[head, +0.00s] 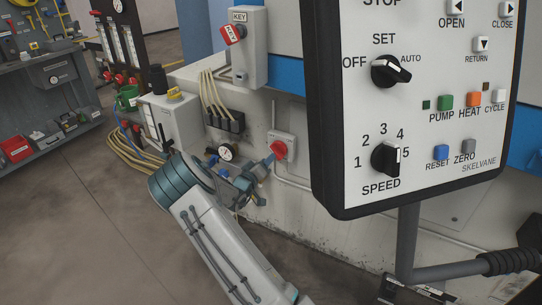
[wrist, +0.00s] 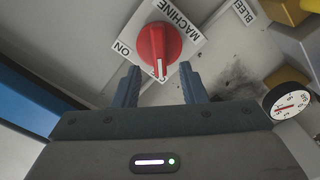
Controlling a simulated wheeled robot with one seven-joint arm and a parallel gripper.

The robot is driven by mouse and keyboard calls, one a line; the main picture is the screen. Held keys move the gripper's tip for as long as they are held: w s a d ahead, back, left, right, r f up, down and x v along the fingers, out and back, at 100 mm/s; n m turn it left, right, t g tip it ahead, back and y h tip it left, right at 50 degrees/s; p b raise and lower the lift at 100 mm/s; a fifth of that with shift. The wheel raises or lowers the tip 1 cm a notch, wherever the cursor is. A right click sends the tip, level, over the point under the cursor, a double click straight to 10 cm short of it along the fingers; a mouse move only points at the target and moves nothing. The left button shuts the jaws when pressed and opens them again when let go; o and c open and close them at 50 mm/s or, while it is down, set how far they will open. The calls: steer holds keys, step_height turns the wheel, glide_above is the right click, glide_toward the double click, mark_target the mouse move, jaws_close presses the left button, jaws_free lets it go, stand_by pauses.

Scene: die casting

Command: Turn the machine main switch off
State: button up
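The machine main switch is a red rotary knob (head: 279,149) on a small pale box on the machine's side wall. In the wrist view the red knob (wrist: 159,50) sits on a white plate (wrist: 183,18) lettered "MACHINE" and "ON"; the lettering below the knob is mostly hidden. The knob's white mark points down in the picture, towards my gripper and away from "ON". My gripper (wrist: 159,82) is open, with its two fingers apart just below the knob. In the head view my gripper (head: 268,160) is close to the knob; contact cannot be told.
A control panel (head: 430,100) hangs at the right, near my arm. A round gauge (wrist: 288,101) is close to my gripper's right; it also shows in the head view (head: 227,152). A key box (head: 249,50) and cables (head: 215,90) are above.

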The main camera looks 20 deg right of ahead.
steer(key=v, duration=0.9)
steer(key=shift+p, duration=0.3)
